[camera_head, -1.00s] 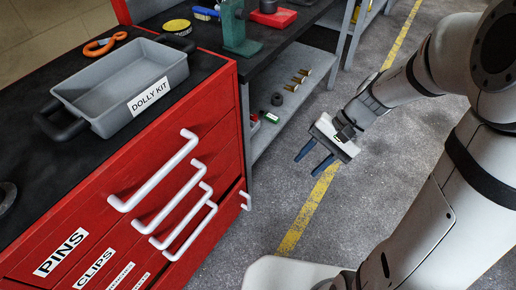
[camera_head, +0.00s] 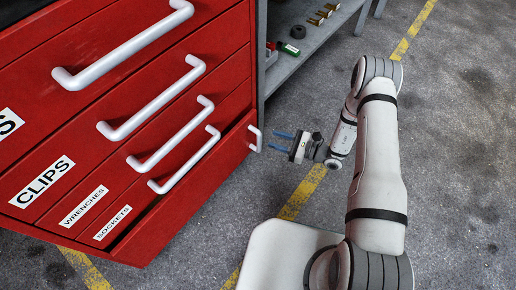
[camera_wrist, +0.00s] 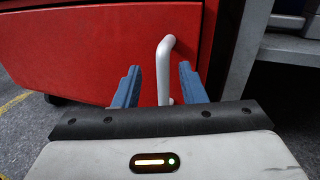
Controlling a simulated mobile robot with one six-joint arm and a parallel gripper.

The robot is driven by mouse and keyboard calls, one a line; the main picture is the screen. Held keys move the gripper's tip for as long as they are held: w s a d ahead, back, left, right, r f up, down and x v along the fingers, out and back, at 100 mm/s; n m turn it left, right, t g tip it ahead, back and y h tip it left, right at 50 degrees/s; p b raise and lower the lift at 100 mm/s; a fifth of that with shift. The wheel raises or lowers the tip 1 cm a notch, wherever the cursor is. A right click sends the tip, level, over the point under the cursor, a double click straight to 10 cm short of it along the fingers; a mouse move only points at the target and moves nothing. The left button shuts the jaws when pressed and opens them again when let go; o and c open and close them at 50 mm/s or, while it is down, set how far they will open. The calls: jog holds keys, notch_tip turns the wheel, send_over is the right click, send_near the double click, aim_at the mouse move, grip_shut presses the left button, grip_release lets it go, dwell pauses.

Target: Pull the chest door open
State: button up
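The red chest door (camera_head: 190,204) is the lowest front panel of the chest, below the drawers. A dark gap shows along its upper edge, so it seems to stand slightly ajar. Its small white handle (camera_head: 257,139) is at its right end. In the wrist view the door (camera_wrist: 80,55) fills the upper left and its upright handle (camera_wrist: 163,72) shows between the fingers. My gripper (camera_head: 277,141) is open and empty, its blue fingertips just short of the handle in the head view. In the wrist view my gripper (camera_wrist: 158,69) has a finger on each side of the handle, with gaps.
Drawers with long white handles (camera_head: 150,98) and labels such as CLIPS (camera_head: 42,181) lie above the door. A grey shelf (camera_head: 312,40) with small items stands right of the chest. Open grey floor (camera_head: 455,130) with a yellow line lies to the right.

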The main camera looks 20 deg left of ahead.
aim_at(260, 141)
notch_tip(260, 141, down, 6)
jog(key=m+t+b, duration=0.1)
jog(key=m+t, duration=0.1)
jog(key=b+x, duration=0.2)
jog(key=x, duration=0.5)
jog(key=shift+a+r, duration=0.2)
jog(key=shift+a, duration=0.1)
jog(key=shift+c, duration=0.4)
grip_shut()
